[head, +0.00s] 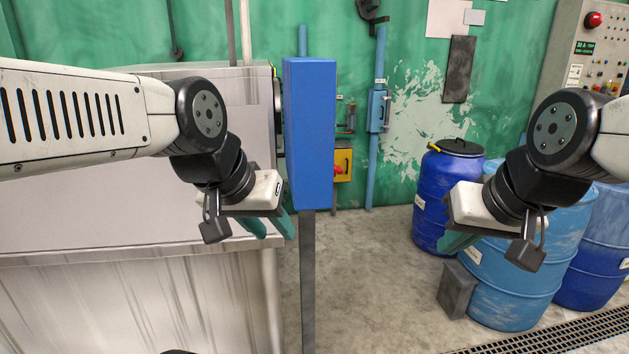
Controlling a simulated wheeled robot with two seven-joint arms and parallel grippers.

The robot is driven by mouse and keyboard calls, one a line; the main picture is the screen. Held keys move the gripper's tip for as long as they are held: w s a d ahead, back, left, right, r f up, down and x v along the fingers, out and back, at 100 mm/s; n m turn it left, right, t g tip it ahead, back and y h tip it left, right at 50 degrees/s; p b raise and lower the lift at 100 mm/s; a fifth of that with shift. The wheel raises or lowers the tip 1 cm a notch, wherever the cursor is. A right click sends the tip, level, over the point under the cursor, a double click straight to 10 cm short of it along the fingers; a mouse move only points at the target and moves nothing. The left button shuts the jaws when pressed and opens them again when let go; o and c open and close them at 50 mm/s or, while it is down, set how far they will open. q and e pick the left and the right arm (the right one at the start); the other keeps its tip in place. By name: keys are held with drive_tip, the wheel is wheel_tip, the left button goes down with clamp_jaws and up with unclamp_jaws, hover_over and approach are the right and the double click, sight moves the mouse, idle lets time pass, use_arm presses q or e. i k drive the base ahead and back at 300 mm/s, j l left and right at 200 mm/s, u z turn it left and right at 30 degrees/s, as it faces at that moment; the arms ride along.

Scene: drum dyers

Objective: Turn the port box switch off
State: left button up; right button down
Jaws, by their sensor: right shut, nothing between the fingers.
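A tall blue box (309,130) stands on a grey post in the middle of the head view. Its front shows no switch that I can make out. Behind it, on the green wall, is a small yellow box with a red switch handle (341,164), partly hidden by the blue box. I cannot tell which is the port box. My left gripper (272,226) is left of the post, below the blue box's middle; its teal fingers look apart and empty. My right gripper (458,242) is shut and empty, in front of the blue drums.
A large pale metal machine (100,220) fills the left. Blue drums (520,265) stand at right, with a small dark block (457,290) before them. A control panel (583,50) with a red button is at upper right. The middle floor is clear.

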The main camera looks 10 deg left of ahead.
sight(337, 169)
drive_tip(key=i+l+u, duration=0.1)
drive_tip(key=l+u, duration=0.25)
drive_tip(key=i+l+u, duration=0.1)
drive_tip(key=l+u, duration=0.25)
drive_tip(key=l, duration=0.25)
drive_tip(key=l+u, duration=0.35)
drive_tip(key=j+z, duration=0.45)
drive_tip(key=j, duration=0.25)
